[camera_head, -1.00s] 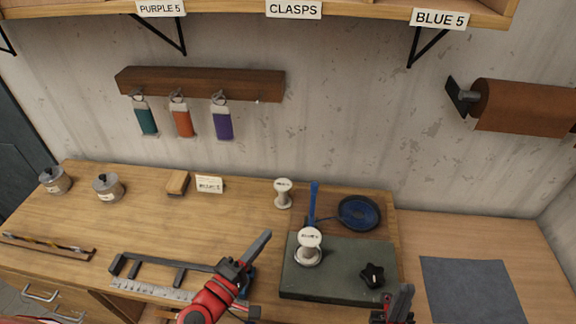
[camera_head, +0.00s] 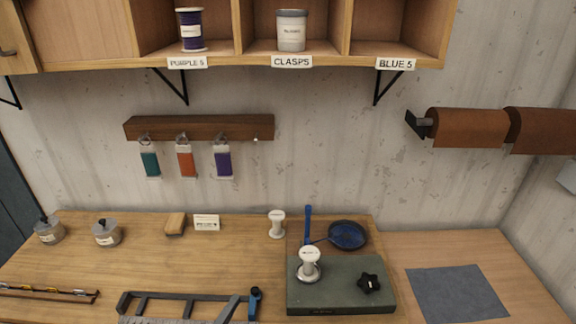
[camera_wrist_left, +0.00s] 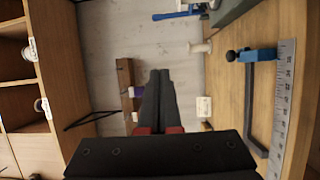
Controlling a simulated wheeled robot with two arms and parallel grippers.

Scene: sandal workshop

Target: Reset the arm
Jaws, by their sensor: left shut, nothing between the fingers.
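My left gripper (camera_head: 231,307) shows only as dark fingertips at the bottom edge of the head view, in front of the ruler fixture (camera_head: 170,296). In the left wrist view its two long dark fingers (camera_wrist_left: 160,76) lie together, shut with nothing between them. Behind the fingers are the wall and the key-tag rack (camera_wrist_left: 128,95). The rest of the left arm is out of the head view. My right gripper does not show in either current view.
A blue round dish (camera_head: 347,236) stands behind. A shelf (camera_head: 230,55) overhangs the wall. A grey sheet (camera_head: 455,292) lies at right.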

